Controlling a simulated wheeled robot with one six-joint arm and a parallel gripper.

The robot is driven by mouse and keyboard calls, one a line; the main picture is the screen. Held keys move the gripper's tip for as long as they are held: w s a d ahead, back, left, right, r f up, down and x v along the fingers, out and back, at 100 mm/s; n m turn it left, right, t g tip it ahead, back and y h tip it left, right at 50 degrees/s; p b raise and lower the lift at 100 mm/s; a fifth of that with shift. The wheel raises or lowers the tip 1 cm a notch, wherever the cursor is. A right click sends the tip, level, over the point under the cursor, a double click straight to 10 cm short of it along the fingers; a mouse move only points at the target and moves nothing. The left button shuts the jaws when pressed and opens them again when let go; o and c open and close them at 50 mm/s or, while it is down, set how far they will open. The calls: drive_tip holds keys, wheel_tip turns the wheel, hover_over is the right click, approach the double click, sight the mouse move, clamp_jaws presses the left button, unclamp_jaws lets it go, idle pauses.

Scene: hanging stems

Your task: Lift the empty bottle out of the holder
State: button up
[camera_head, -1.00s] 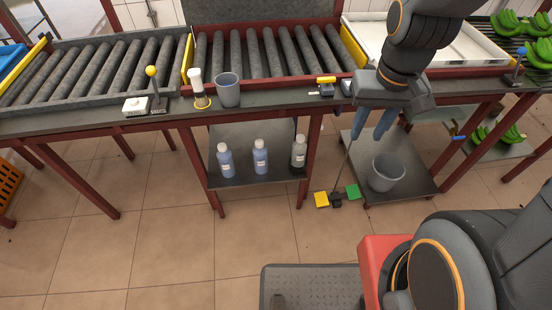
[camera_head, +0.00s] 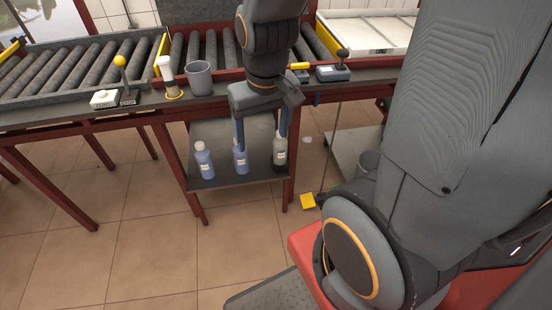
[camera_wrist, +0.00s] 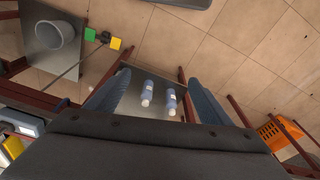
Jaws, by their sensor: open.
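The bottle in the holder (camera_head: 166,68) stands on the ledge left of the grey cup in the head view. Its upper part is white and its lower part is brownish. The wrist view shows both fingers (camera_wrist: 158,85) spread; the holder is not seen there.
A grey cup (camera_head: 198,78) stands right beside the holder. A yellow-knobbed lever (camera_head: 120,62) and a white box (camera_head: 104,98) are to its left. Blue bottles (camera_head: 204,163) and a greyish bottle (camera_head: 279,152) stand on the lower shelf (camera_head: 214,181). Rollers (camera_head: 95,75) lie behind the ledge.

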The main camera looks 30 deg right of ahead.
drive_tip(key=w+f+b, duration=0.4)
drive_tip(key=f+b, duration=0.7)
drive_tip(key=w+f+b, duration=0.4)
drive_tip(key=f+b, duration=0.6)
drive_tip(key=f, duration=0.1)
drive_tip(key=n+t+h+b, duration=0.1)
drive_tip(key=n+h+b, duration=0.75)
drive_tip(key=n, duration=1.45)
approach(278, 150)
drive_tip(key=d+f+y, duration=0.1)
drive_tip(key=d+f+y+b, duration=0.1)
drive_tip(key=d+y+b, duration=0.1)
drive_tip(key=d, duration=0.1)
drive_tip(key=shift+w+f, duration=0.35)
drive_tip(key=shift+f, duration=0.05)
drive_tip(key=shift+w+d+f+n+t+b, duration=0.15)
drive_tip(key=shift+w+d+f+n+b, duration=0.05)
drive_tip(key=shift+w+d+f+b, duration=0.2)
drive_tip(key=shift+w+d+f+n+t+b, duration=0.15)
drive_tip(key=shift+d+f+n+b, duration=0.1)
drive_tip(key=shift+f, duration=0.25)
drive_tip(key=b+x, duration=0.3)
drive_tip(key=x, duration=0.2)
drive_tip(key=shift+w+f, duration=0.3)
drive_tip(key=shift+f, duration=0.05)
drive_tip(key=c, duration=1.2)
drive_tip(key=shift+o, duration=0.2)
drive_tip(key=shift+r, duration=0.2)
